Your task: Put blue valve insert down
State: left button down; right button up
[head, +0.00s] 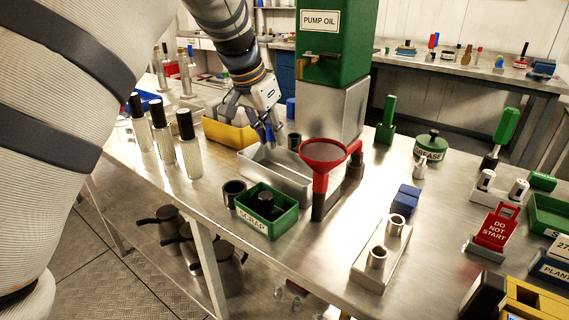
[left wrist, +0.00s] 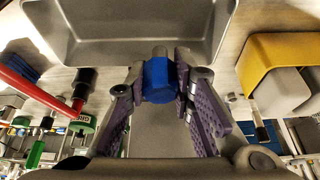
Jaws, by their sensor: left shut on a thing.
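The blue valve insert (head: 270,134) is in my left gripper (head: 263,126), above the far end of the open grey metal tray (head: 290,181). In the left wrist view the blue insert (left wrist: 158,80) sits between the purple-padded fingers of the left gripper (left wrist: 160,92), which are shut on it. The grey tray (left wrist: 120,45) fills the top of that view, just beyond the insert. The insert appears clear of the tray. My right gripper is not in view.
A yellow bin (head: 224,134) stands left of the tray. A red funnel (head: 324,153) stands right of it, and a green scrap box (head: 268,221) stands in front.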

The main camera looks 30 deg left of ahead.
pick_arm(q)
jog(key=f, duration=0.6)
jog(key=shift+s+f, duration=0.25)
jog(key=shift+f, duration=0.15)
jog(key=c, duration=1.4)
grip_release()
jog(key=v, duration=1.2)
jog(key=shift+p, duration=0.35)
